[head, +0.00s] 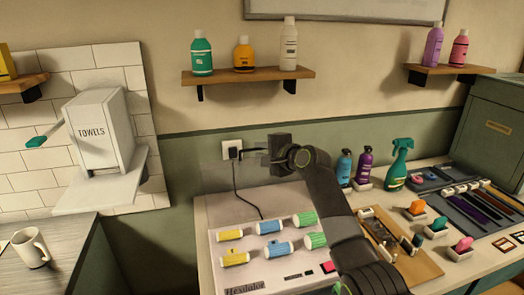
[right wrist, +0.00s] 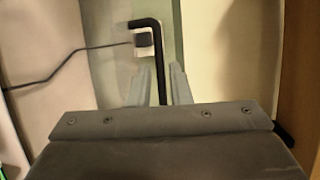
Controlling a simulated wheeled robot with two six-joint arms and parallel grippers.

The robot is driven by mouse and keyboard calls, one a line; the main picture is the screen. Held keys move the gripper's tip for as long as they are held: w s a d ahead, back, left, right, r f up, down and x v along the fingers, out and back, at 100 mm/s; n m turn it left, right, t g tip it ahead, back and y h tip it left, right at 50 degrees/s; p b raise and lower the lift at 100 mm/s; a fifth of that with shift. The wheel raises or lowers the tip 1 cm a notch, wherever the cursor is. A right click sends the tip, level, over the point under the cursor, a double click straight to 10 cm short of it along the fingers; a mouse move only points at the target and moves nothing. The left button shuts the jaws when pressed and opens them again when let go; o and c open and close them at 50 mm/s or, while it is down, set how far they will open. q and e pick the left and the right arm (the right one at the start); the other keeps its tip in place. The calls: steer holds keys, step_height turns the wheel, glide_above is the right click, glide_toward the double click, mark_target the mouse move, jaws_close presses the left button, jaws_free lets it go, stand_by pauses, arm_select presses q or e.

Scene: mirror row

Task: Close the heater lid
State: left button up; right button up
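A black bent bar, which looks like the lid handle (head: 252,150), is at the lid's top by my right gripper (head: 270,156). In the right wrist view the handle (right wrist: 160,70) runs between the two fingers of my right gripper (right wrist: 160,82), with gaps on both sides. The gripper is open. My left gripper is out of view.
A wall socket with a black plug (head: 233,149) and cord is behind the lid. Dark bottles (head: 344,167), a green spray bottle (head: 399,163) and a wooden tray (head: 405,255) stand right of the heater. A bottle shelf (head: 247,76) hangs above.

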stand_by(0.3)
jaws_close()
